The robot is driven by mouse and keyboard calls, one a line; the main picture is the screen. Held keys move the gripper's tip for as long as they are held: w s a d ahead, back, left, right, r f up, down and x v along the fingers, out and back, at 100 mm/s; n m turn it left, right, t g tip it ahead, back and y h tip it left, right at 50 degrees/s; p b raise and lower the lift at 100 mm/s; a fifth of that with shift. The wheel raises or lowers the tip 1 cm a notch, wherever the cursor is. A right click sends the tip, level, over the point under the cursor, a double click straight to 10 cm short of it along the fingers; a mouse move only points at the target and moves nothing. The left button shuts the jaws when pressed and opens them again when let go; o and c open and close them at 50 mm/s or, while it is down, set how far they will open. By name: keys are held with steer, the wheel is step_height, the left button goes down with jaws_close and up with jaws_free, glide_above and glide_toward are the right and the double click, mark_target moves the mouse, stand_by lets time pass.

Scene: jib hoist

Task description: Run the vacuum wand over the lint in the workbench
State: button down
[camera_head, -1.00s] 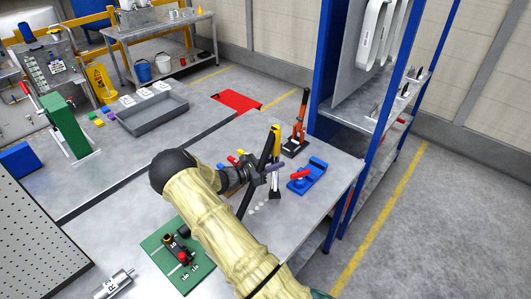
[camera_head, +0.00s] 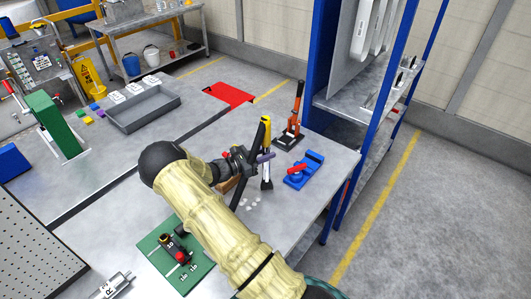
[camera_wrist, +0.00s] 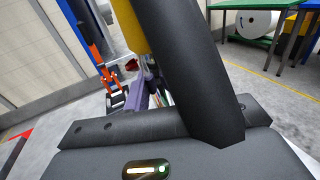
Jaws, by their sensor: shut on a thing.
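The vacuum wand (camera_head: 265,135) has a yellow upper part and a dark flat nozzle; it stands nearly upright over the workbench (camera_head: 300,215). My gripper (camera_head: 262,158) is shut on the wand at mid-height. The lint (camera_head: 249,203) is a few small pale bits on the bench, just left of and nearer than the nozzle. Whether the nozzle touches the bench is unclear.
A blue vise-like tool (camera_head: 304,170) with a red handle stands right of the wand. An orange lever tool (camera_head: 293,120) stands behind it. A green board (camera_head: 175,255) with a black-and-red fitting lies at the front left. A blue-posted shelf (camera_head: 325,75) rises at the back right.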

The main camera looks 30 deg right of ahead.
steer(key=shift+s+a+p, duration=0.85)
steer(key=shift+s+a, duration=0.95)
steer(key=shift+a, duration=3.2)
steer(key=w, duration=0.1)
steer(key=w+b, duration=0.2)
steer(key=w, duration=0.1)
steer(key=shift+d, duration=0.5)
steer(key=shift+w, duration=0.1)
